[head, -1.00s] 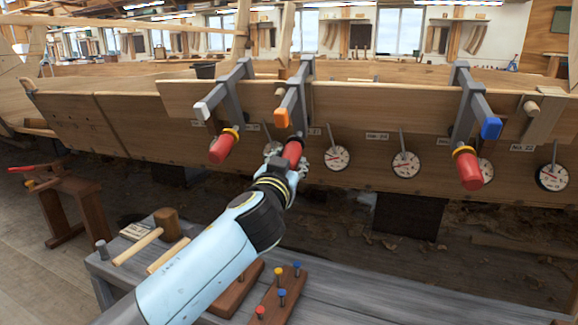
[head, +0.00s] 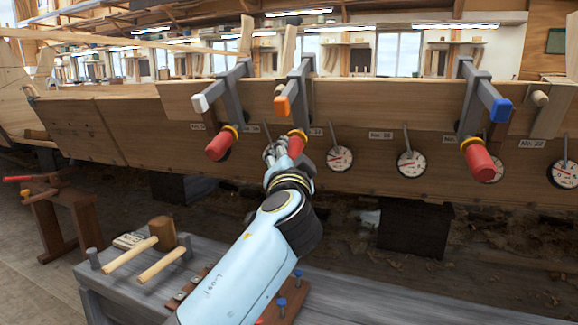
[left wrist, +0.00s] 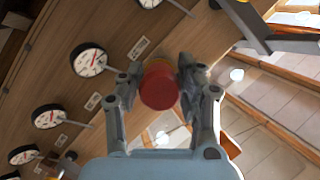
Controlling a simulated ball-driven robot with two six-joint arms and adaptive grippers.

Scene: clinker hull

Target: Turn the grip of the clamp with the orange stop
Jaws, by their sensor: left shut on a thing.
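The clamp with the orange stop (head: 283,106) is the middle one of three on the plank edge. Its red grip (head: 297,143) hangs below, with a yellow collar at its top. My left gripper (head: 284,149) is shut on this grip. In the left wrist view the round red end of the grip (left wrist: 160,86) sits between the two fingers of my left gripper (left wrist: 160,76). The far side of the grip is hidden. My right gripper is in neither view.
A clamp with a white stop (head: 201,103) stands to the left and one with a blue stop (head: 501,110) to the right. Several dials, such as one (head: 339,159), line the hull. A bench (head: 420,292) with a mallet (head: 160,233) lies below.

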